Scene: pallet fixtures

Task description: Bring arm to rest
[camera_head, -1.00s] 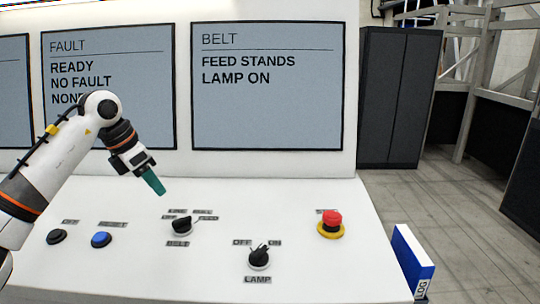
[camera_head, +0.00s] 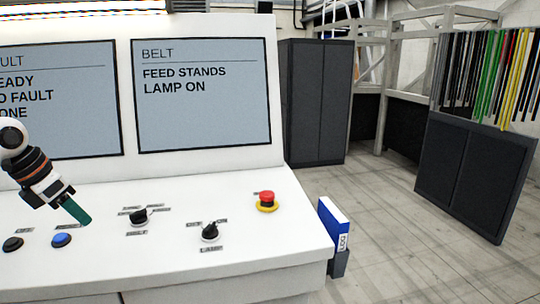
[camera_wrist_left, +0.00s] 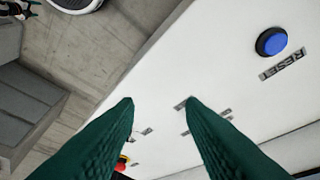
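My left gripper (camera_head: 76,211) reaches in from the left in the head view, above the white control desk (camera_head: 130,262) near the blue reset button (camera_head: 61,240). In the left wrist view its two green fingers (camera_wrist_left: 160,103) stand apart with nothing between them. The blue button also shows in the left wrist view (camera_wrist_left: 271,41), to the right of the fingers and apart from them. My right gripper is in neither view.
The desk carries a black button (camera_head: 13,244), a belt knob (camera_head: 138,217), a lamp knob (camera_head: 210,232) and a red emergency stop (camera_head: 266,199). The belt screen (camera_head: 203,105) reads "FEED STANDS, LAMP ON". A blue binder (camera_head: 336,226) stands off the desk's right end. Floor (camera_head: 400,245) is clear right.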

